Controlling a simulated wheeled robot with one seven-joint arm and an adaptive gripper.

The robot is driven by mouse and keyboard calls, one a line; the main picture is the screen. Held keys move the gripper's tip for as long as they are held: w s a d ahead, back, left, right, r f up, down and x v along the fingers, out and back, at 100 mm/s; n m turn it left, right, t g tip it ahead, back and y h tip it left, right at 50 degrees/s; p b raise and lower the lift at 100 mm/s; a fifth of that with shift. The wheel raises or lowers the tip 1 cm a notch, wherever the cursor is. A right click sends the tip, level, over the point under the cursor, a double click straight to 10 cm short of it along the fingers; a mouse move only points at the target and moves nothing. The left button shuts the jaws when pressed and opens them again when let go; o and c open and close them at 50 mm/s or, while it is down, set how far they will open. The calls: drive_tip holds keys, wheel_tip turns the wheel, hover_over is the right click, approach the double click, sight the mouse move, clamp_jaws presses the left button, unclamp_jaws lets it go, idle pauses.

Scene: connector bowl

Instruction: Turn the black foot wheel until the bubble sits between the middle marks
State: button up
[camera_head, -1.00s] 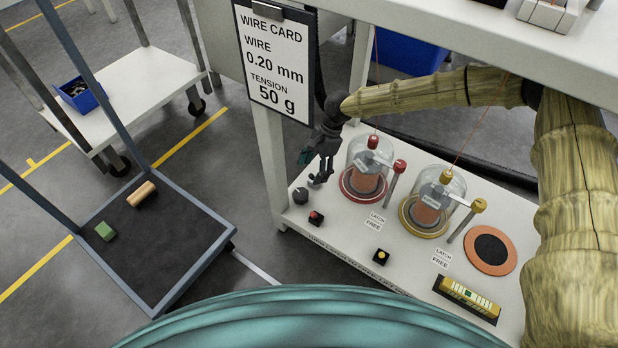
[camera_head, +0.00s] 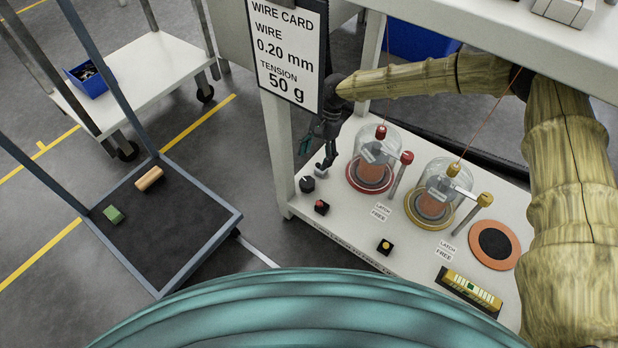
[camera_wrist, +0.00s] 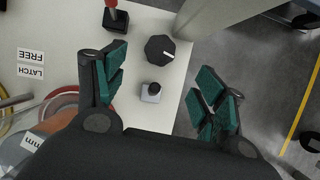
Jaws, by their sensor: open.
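The black foot wheel (camera_head: 307,184), a round ribbed knob with a white line, stands at the left end of the white bench. It also shows in the wrist view (camera_wrist: 159,48). My gripper (camera_wrist: 163,78) is open and empty, its green-padded fingers spread to either side of the wheel and a small grey block with a black knob (camera_wrist: 151,91). It appears above and apart from both. In the head view my gripper (camera_head: 320,150) hangs over the bench's left end. The yellow bubble level (camera_head: 471,290) lies at the bench's front right; its bubble is too small to place.
Two glass-domed wire spools (camera_head: 372,160) (camera_head: 434,195) with posts stand right of my gripper.

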sight(308, 182)
drive_tip(key=b+x, duration=0.4)
drive_tip(key=x, duration=0.6)
drive_tip(key=shift+s+a+f, duration=0.15)
drive_tip(key=shift+f, duration=0.2)
drive_tip(key=shift+c, duration=0.3)
drive_tip(key=shift+r, duration=0.1)
drive_tip(key=c, duration=1)
